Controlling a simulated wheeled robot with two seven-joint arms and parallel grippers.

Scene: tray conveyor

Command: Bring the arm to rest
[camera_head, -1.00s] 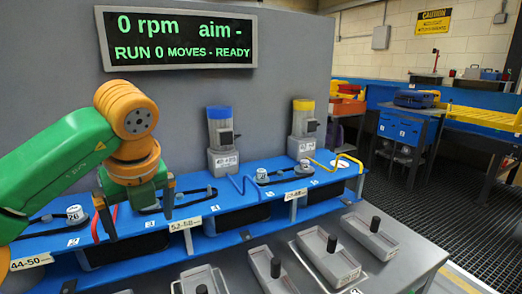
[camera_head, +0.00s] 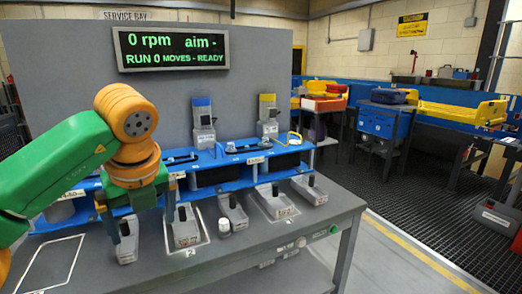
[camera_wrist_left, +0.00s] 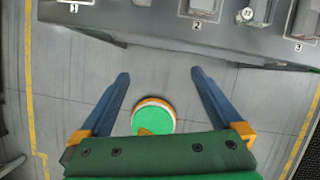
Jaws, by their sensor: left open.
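My left arm comes in from the left in the head view, green with orange joints. Its gripper (camera_head: 142,226) points down, with its two dark fingers apart and nothing between them. In the head view the fingers overlap the front of the grey bench (camera_head: 250,252); their exact gap to it is hard to tell. In the left wrist view the open gripper (camera_wrist_left: 160,73) has bare grey floor between its fingertips, and the bench edge (camera_wrist_left: 150,32) lies beyond them. My right gripper is not in view.
Several grey trays with black knobs, such as one (camera_head: 275,202), sit along the bench. Behind them is a blue rack (camera_head: 225,160). A display (camera_head: 172,49) reads 0 rpm and READY. A blue cart (camera_head: 385,122) stands at right. The floor (camera_head: 400,235) right of the bench is clear.

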